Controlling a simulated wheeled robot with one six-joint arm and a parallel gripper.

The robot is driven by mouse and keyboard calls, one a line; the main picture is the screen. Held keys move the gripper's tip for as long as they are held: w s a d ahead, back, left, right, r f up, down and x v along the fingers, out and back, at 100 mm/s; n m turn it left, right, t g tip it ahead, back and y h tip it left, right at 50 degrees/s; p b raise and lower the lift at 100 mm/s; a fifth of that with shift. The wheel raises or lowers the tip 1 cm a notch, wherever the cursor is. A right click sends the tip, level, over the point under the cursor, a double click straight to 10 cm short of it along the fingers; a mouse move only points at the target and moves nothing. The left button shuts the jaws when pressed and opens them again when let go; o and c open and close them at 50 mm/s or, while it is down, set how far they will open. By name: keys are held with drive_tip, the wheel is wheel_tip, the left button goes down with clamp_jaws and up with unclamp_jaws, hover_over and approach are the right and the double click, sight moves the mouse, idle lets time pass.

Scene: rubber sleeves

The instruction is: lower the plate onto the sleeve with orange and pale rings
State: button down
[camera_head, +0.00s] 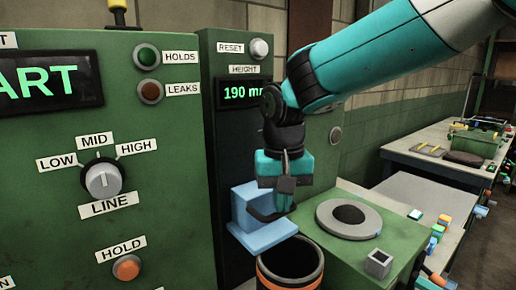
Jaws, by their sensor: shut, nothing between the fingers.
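The blue plate carriage (248,208) juts from the dark column of the green machine, with a flat blue ledge (268,235) at its foot. The sleeve (290,268) stands below and slightly right of the ledge. It is a dark, open-topped cylinder with an orange band and a thin pale band; the frame's bottom edge cuts it off. A gap seems to show between ledge and sleeve rim. My gripper (285,203) points down at the carriage, shut and empty. It covers part of the carriage, and I cannot tell whether it touches it. The height display (245,93) reads 190 mm.
The green panel on the left has a LINE knob (101,181) pointing near MID and an orange HOLD button (126,267). A grey ring (349,218) and a small grey square holder (378,263) sit on the green bench at right. Workbenches stand farther back.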

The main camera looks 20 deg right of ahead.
wheel_tip(320, 180, up, 8)
drive_tip(key=p, duration=0.7)
idle(0.3)
drive_tip(key=shift+s, duration=0.1)
drive_tip(key=s+a+f+n+y+b, duration=0.1)
drive_tip(key=s+n, duration=0.3)
drive_tip(key=s, duration=0.5)
drive_tip(key=s+a+f+n+y+b, duration=0.1)
drive_tip(key=s+a+f+n+y, duration=0.2)
drive_tip(key=s, duration=0.6)
drive_tip(key=f+n, duration=0.1)
drive_tip(key=n, duration=0.1)
drive_tip(key=shift+s+a+n+b, duration=0.2)
drive_tip(key=shift+a+n+b, duration=0.1)
drive_tip(key=shift+a+b, duration=0.1)
